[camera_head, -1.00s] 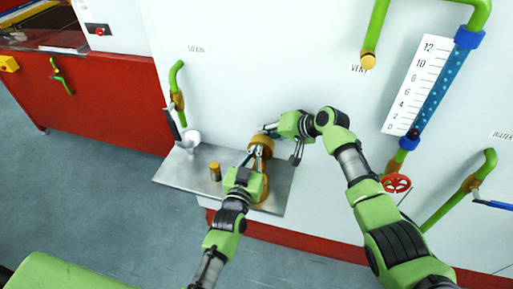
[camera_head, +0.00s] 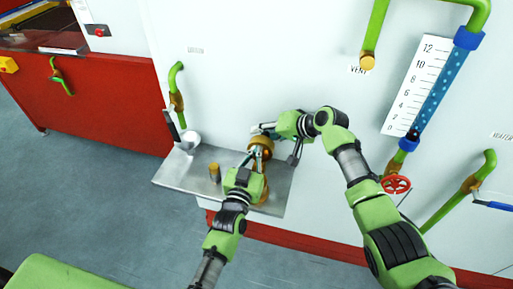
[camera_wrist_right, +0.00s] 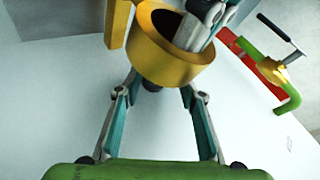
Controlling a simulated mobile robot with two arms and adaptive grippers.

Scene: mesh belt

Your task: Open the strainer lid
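The brass strainer (camera_head: 261,142) stands on the metal shelf at the wall. In the right wrist view, a yellow ring-like part (camera_wrist_right: 172,60) with an open, dark mouth fills the top. I cannot tell whether this is the lid or the body. My right gripper (camera_head: 276,133) reaches the strainer from the right; its two fingers converge on the yellow part from below in the wrist view, tips partly hidden. My left gripper (camera_head: 258,158) reaches it from the front. Grey fingers (camera_wrist_right: 205,22) overlap the mouth. The grip of both is hidden.
A small brass cylinder (camera_head: 214,172) and a white funnel-like cup (camera_head: 190,140) are on the metal shelf (camera_head: 183,169), left of the grippers. A green drain pipe (camera_head: 176,85) is on the wall above. A red valve wheel (camera_head: 396,184) is to the right, near my right arm.

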